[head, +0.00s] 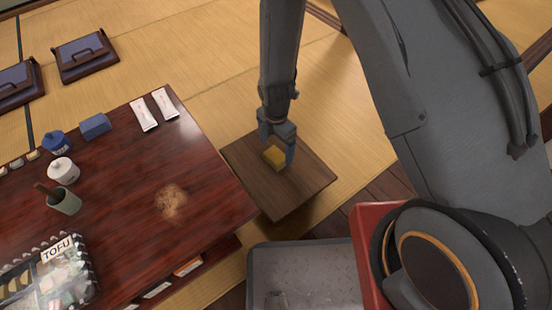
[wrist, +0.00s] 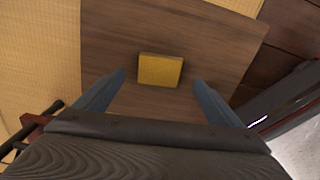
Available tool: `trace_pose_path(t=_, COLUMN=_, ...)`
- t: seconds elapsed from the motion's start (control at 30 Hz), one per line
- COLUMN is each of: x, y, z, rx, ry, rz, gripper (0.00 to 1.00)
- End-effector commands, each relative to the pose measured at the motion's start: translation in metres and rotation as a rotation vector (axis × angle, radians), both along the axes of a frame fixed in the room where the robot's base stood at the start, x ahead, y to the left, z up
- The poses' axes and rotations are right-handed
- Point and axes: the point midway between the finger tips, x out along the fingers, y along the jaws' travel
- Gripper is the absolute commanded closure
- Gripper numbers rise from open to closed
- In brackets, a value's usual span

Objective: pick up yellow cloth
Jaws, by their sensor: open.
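The yellow cloth (head: 274,157) is a small folded block lying on a low brown wooden stand (head: 301,181). In the wrist view the cloth (wrist: 160,70) lies flat on the wood, a little beyond and between the fingertips. My gripper (head: 279,143) is over the stand, close to the cloth, pointing down. In the wrist view my gripper (wrist: 160,82) is open, with one blue finger to each side and nothing between them touching the cloth. How high the fingers are above the wood is hard to tell.
A dark red table (head: 135,215) stands left of the stand, with a stain (head: 171,201), cups, white packets (head: 144,114) and a TOFU package (head: 45,275) on it. A grey tray (head: 305,262) and a red container (head: 368,240) are in front. Tatami lies behind.

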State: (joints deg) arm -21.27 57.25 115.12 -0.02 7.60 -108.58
Motion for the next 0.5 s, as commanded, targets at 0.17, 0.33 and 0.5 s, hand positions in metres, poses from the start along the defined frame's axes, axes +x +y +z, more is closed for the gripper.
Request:
trace_pose_path(t=0.17, x=0.000, y=0.001, z=-0.029, rx=-0.001, ry=0.002, rz=-0.001, gripper=0.12)
trace_pose_path(t=0.33, x=0.000, y=0.001, z=-0.043, rx=-0.001, ry=0.001, rz=-0.001, gripper=0.12)
trace_pose_path(t=0.5, x=0.000, y=0.001, z=-0.041, rx=0.000, ry=0.000, rz=-0.001, gripper=0.12)
